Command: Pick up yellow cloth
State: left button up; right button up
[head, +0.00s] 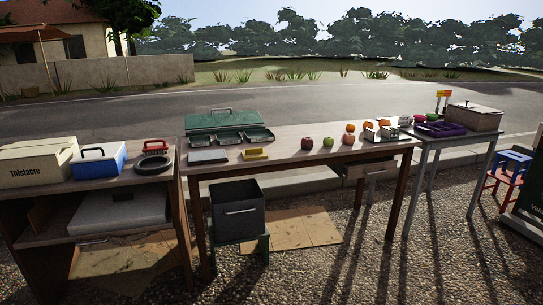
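A small yellow item (254,154), which looks like the folded yellow cloth, lies near the front edge of the long wooden table (290,143). It is just right of a flat grey item (208,157) and in front of the green case with trays (222,120). Nothing covers it. It is too small to tell its folds. Neither of my grippers is in view.
Several fruits, including a green one (328,142), stand right of the yellow item. A blue and white cooler (98,162) stands on the left table. A dark bin (238,208) is below the long table. A purple tray (441,129) lies on the right table.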

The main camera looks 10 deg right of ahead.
aim_at(259, 154)
jog(key=i+l+z, duration=1.15)
jog(key=i+z, duration=0.4)
jog(key=i, duration=1.4)
jog(key=i+l, duration=0.1)
jog(key=i, duration=0.4)
jog(key=i+u, duration=0.1)
jog(key=i, duration=0.4)
jog(key=i+l, duration=0.2)
jog(key=i, duration=0.35)
jog(key=u, duration=3.3)
